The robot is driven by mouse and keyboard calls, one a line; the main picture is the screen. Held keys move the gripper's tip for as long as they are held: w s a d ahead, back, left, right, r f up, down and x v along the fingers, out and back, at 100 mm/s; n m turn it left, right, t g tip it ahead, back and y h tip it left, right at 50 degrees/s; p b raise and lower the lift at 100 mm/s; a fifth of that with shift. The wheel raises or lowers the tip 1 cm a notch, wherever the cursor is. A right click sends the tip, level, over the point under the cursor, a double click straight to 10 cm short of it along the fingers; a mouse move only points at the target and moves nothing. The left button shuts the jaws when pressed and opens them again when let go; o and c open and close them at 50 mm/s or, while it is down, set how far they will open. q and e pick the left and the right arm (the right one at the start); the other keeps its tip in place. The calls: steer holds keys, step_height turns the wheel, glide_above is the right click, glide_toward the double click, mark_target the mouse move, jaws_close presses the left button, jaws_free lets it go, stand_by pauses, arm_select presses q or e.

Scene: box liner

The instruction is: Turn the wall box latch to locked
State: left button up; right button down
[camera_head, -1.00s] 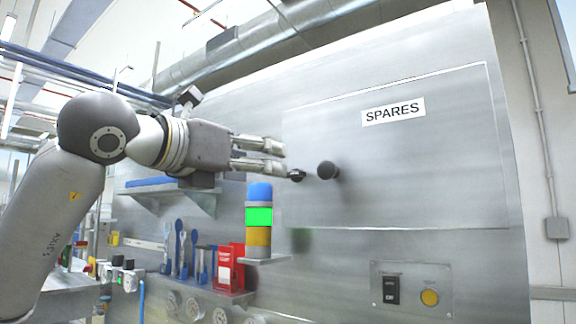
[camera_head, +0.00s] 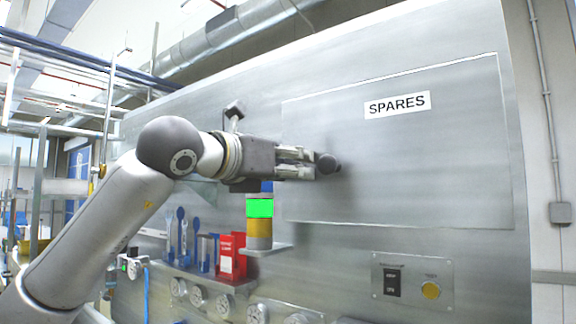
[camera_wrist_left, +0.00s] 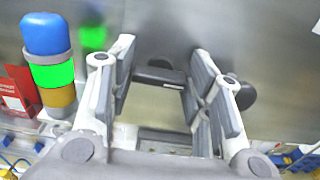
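The wall box is a flat grey door panel (camera_head: 430,160) marked SPARES, seen in the head view. A round black knob (camera_head: 327,163) sits at its left edge, and part of the knob (camera_wrist_left: 244,96) shows beside the right finger in the left wrist view. A short dark bar (camera_wrist_left: 160,75), which looks like the latch, lies crosswise between the fingers there. My left gripper (camera_head: 314,163) is at the door's left edge. In the wrist view its fingers (camera_wrist_left: 163,85) are apart, on either side of the bar; I cannot tell whether they touch it. My right gripper is out of view.
A blue, green and orange signal light (camera_head: 260,208) stands on a small shelf just below my left gripper. A red box (camera_head: 231,256) and blue tools (camera_head: 182,235) are lower left. A switch plate (camera_head: 412,277) is below the door.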

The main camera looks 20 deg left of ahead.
arm_select(q)
steer(key=c, duration=0.5)
steer(key=shift+o, duration=0.2)
steer(key=shift+a+f+n+b, duration=0.1)
steer(key=shift+n+b, duration=2.9)
steer(key=shift+n, duration=1.45)
steer(key=shift+a+f+n+b, duration=0.1)
steer(key=shift+n+b, duration=2.9)
steer(key=shift+n, duration=1.45)
steer(key=shift+r, duration=0.1)
steer(key=o, duration=1)
